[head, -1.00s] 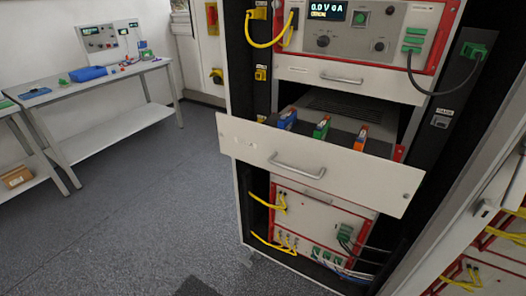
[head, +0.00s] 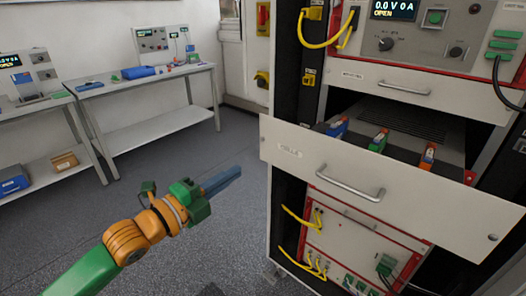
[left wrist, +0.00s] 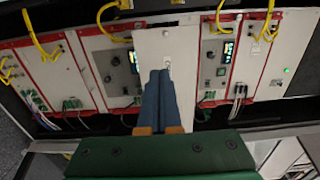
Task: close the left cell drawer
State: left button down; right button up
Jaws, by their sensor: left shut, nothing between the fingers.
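The open cell drawer has a white front panel (head: 300,160) with a metal bar handle (head: 345,186) and a label at its left end. It is pulled out of the rack. Blue (head: 337,127), green (head: 379,141) and orange (head: 427,157) cells stand inside it. My left gripper (head: 238,172) is shut and empty, its blue fingers pointing right. In the head view it appears left of the drawer front and apart from it. In the left wrist view the shut fingers (left wrist: 160,74) overlap a pale panel; contact cannot be told. My right gripper is not in view.
A red-framed instrument unit (head: 425,45) sits above the drawer and another (head: 340,229) below. Yellow cables (head: 318,42) loop at the rack's left side. A workbench (head: 150,82) stands at the back left. The grey floor left of the rack is clear.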

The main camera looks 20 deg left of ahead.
aim_at(273, 148)
pick_arm(q)
jog(key=p+x, duration=0.3)
jog(key=x, duration=0.7)
jog(key=shift+d, duration=0.1)
jog(key=shift+w+d+f, duration=0.1)
jog(key=shift+w+d, duration=0.05)
jog(key=shift+w, duration=0.35)
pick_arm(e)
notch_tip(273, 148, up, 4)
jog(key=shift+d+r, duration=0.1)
